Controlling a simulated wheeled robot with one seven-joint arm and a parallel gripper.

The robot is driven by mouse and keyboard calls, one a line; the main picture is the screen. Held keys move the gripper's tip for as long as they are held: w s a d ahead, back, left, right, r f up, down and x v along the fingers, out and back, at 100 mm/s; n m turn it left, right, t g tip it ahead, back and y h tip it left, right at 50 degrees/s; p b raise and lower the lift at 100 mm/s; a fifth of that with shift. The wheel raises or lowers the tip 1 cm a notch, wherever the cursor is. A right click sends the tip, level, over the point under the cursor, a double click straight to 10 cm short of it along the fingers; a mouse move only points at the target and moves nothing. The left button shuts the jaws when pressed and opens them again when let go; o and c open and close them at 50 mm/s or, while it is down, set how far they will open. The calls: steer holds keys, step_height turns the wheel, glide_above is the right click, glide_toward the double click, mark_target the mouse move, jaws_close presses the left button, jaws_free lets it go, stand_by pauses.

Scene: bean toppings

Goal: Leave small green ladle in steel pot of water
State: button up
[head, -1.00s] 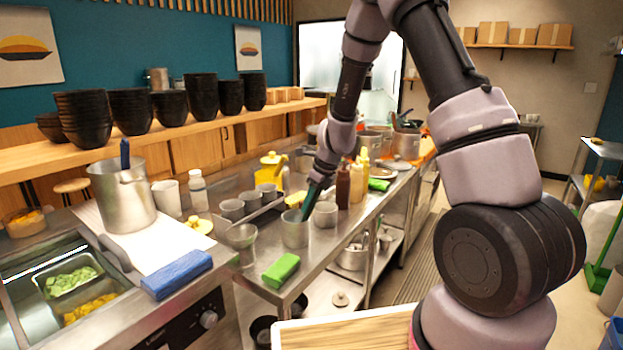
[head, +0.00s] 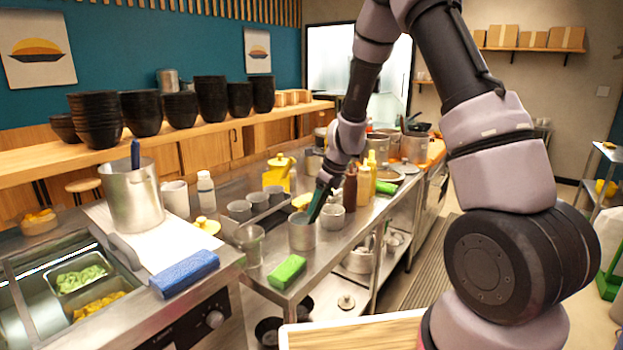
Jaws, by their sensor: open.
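A small steel pot (head: 302,236) stands near the front edge of the steel counter, at the middle of the head view. My gripper (head: 318,204) points down at it from above and slightly right, with its dark green end at or just over the rim. The gripper is open. I cannot tell the green ladle apart from the gripper's dark green end at this size. The inside of the pot, any water and any ladle bowl in it are hidden.
A green sponge (head: 287,271) lies in front of the pot. Another steel cup (head: 332,217) stands close on its right, and sauce bottles (head: 363,184) stand behind. A large steel pot (head: 133,200) with a blue handle is at left.

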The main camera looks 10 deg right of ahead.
steer(key=v, duration=0.9)
steer(key=shift+s+d+r, duration=0.1)
steer(key=shift+s+r, duration=0.05)
steer(key=shift+r, duration=0.25)
steer(key=shift+r, duration=0.2)
steer(key=s+d+r+n+t, duration=0.1)
steer(key=s+d+r+n, duration=0.1)
steer(key=s+r+n, duration=0.45)
steer(key=s+d+r+n+t, duration=0.15)
steer(key=s+r+n, duration=0.25)
steer(key=r, duration=0.5)
steer(key=s+d+r+n+t, duration=0.1)
steer(key=s+d+r+n, duration=0.2)
steer(key=s+n, duration=0.2)
steer(key=s+d+r+n+t+h, duration=0.1)
steer(key=s+d+r+n, duration=0.1)
steer(key=s+n, duration=0.4)
steer(key=shift+s+d+r, duration=0.4)
steer(key=shift+s+r, duration=0.3)
steer(key=shift+s, duration=0.95)
